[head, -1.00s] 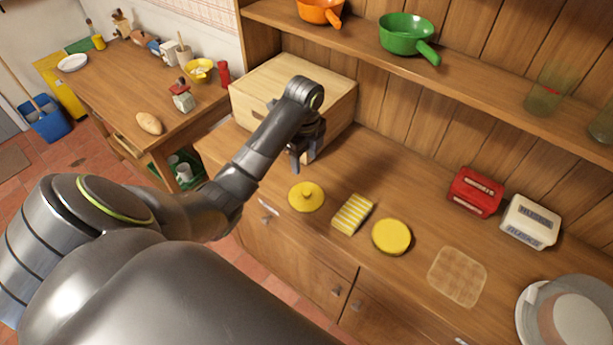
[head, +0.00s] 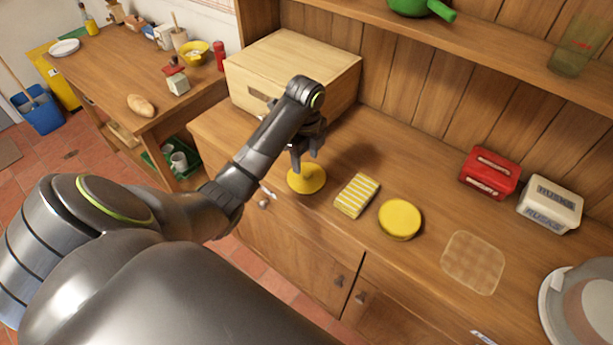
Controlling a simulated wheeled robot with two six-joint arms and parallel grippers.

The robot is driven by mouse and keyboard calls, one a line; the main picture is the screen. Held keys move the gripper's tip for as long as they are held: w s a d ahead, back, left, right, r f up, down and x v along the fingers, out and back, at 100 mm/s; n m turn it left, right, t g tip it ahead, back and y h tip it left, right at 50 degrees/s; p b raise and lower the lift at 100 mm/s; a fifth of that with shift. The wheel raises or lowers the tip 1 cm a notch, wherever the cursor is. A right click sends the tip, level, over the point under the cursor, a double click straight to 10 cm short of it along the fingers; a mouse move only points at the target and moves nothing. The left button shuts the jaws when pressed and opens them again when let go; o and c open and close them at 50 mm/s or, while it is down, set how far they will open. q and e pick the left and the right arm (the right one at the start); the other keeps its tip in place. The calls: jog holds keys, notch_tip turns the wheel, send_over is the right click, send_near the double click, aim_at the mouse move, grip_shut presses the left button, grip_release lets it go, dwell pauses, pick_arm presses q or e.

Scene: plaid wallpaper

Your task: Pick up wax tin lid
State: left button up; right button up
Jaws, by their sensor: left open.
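The wax tin lid (head: 309,186) is a round yellow disc lying on the wooden counter, left of the striped yellow block. My left gripper (head: 304,164) is open and points down over the lid. Its fingers overlap the lid's middle and hide the knob, so I cannot tell whether they touch it. A round yellow tin (head: 400,219) stands further right on the counter. My right gripper is not in view.
A yellow-and-white striped block (head: 356,195) lies close right of the lid. A wooden box (head: 293,68) stands behind my gripper. A square mat (head: 472,263), a red box (head: 489,173) and a rusks box (head: 549,204) are further right. The counter's front edge is near the lid.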

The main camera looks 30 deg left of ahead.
aim_at(306, 171)
pick_arm(q)
notch_tip(306, 171, down, 4)
jog(key=shift+w+f, duration=0.15)
jog(key=shift+f, duration=0.05)
jog(key=c, duration=1.1)
jog(key=shift+o, duration=0.2)
